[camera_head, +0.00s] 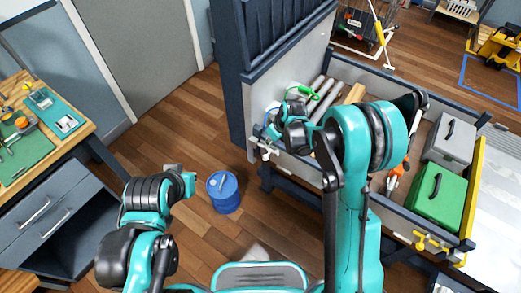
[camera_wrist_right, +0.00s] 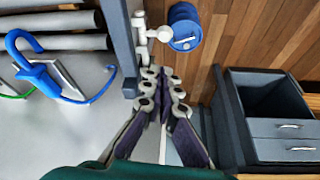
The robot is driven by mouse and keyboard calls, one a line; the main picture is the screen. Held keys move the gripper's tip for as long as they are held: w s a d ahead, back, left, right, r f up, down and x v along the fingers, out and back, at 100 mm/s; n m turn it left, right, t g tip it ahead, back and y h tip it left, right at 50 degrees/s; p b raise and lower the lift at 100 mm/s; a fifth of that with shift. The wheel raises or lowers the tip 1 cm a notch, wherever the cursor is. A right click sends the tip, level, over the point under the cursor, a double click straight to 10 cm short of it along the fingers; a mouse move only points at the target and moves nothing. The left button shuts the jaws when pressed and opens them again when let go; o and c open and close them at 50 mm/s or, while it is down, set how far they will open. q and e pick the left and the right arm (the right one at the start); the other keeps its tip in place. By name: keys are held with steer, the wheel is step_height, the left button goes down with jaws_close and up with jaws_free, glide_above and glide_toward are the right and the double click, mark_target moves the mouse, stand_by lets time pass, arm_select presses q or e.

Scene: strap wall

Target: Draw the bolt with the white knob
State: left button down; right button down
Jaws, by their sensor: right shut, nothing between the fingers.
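The bolt with the white knob (camera_head: 265,150) is on the near left corner of the truck-bed-like frame in the head view. In the right wrist view the white knob (camera_wrist_right: 165,34) sticks out from the white bolt (camera_wrist_right: 140,30), just beyond my fingertips. My right gripper (camera_head: 272,131) is beside this corner. Its fingers (camera_wrist_right: 163,78) are shut with nothing between them, and the tips look close to the bolt; I cannot tell whether they touch. My left gripper (camera_head: 178,174) is low at left, away from the bolt; its fingers are too small to read.
A blue drum (camera_head: 223,192) stands on the floor left of the bed. The bed holds grey pipes, a grey box (camera_head: 449,140) and a green box (camera_head: 436,195). A yellow bolt (camera_head: 432,243) is at its right corner. A blue hook (camera_wrist_right: 50,72) lies beside the fingers.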

steer(key=shift+x, duration=1)
steer(key=shift+a, duration=0.15)
steer(key=b+x, duration=0.4)
steer(key=x, duration=0.6)
steer(key=shift+s, duration=0.15)
steer(key=s+d, duration=0.2)
steer(key=d, duration=0.1)
steer(key=shift+s+d+b, duration=0.3)
steer(key=shift+s+d, duration=0.05)
